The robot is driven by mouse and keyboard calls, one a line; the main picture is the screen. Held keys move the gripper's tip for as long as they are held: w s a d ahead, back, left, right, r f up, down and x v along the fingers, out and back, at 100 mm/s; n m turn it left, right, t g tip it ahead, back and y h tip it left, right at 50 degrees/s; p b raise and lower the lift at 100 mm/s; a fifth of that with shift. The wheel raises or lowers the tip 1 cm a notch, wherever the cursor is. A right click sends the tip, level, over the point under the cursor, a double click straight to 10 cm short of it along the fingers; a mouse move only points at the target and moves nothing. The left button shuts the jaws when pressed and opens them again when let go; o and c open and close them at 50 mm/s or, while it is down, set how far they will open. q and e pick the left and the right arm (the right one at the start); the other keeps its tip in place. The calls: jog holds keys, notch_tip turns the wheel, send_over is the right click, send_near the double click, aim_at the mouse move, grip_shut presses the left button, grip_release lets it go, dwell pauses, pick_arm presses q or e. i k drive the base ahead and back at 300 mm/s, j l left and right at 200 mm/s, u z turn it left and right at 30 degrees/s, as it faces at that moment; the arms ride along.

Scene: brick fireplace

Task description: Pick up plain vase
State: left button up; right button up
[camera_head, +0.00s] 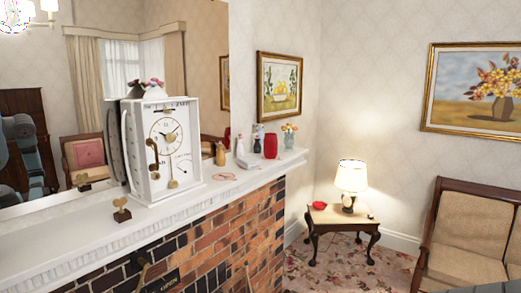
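On the white mantel (90,238), right of a white clock (166,150), stand several small vessels. A small white vase (240,147) is upright beside a dark narrow vase (256,143). A red rounded vessel (270,146) stands to their right. A pale blue vase with flowers (289,139) is at the far right end. A tan bottle-like piece (220,154) is nearest the clock. I cannot tell for sure which one is the plain vase. Neither of my grippers shows directly in the head view.
A large mirror (190,60) backs the mantel. A small heart-shaped ornament (121,210) and a reddish loop (222,176) lie on the mantel. Below is the brick fireplace (215,240). A side table (335,215) with a lit lamp (351,176) and a chair (465,240) stand right.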

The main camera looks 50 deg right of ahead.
aim_at(270, 141)
jog(key=z, duration=1.7)
jog(key=i+l+u, duration=0.15)
jog(key=u, duration=0.25)
jog(key=i+l+u, duration=0.1)
jog(key=u, duration=0.3)
jog(key=l+u, duration=0.4)
jog(key=i+l+u, duration=0.2)
jog(key=l, duration=0.35)
jog(key=l+u, duration=0.15)
jog(key=l, duration=0.35)
